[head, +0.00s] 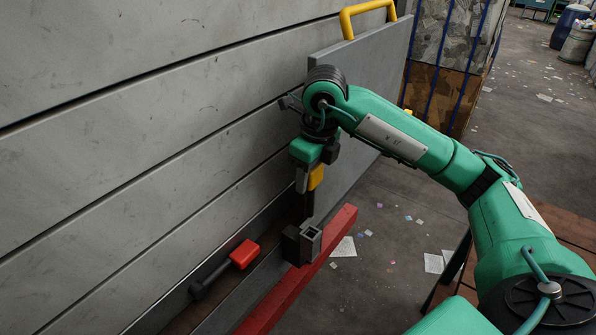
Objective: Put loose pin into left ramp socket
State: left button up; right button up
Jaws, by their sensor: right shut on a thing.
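My right gripper (308,183) is shut on a pin with a yellow head (316,177) and a dark shaft (309,204) that points down. The shaft's lower end is close to a grey square socket (311,240) beside a dark block at the foot of the grey ramp panel (362,75). The socket's opening shows as hollow; I cannot tell the exact gap to the pin. Another pin with a red head (243,254) and dark shaft lies tilted on the narrow ledge to the left. My left gripper is not in view.
A grey slatted wall (120,130) fills the left side. A red beam (300,285) runs along the front of the ledge, below the socket. A yellow handle (367,15) tops the panel. The floor at right has scattered paper (434,263). A caged bin (440,60) stands behind.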

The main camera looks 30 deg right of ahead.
aim_at(311, 196)
jog(key=shift+s+d+f, duration=0.2)
jog(key=shift+f, duration=0.2)
notch_tip(311, 196, down, 3)
jog(key=shift+w+a+f+b, duration=0.1)
jog(key=shift+b, duration=1.05)
jog(key=shift+f+b, duration=0.5)
jog(key=shift+f, duration=0.55)
jog(key=shift+b, duration=0.4)
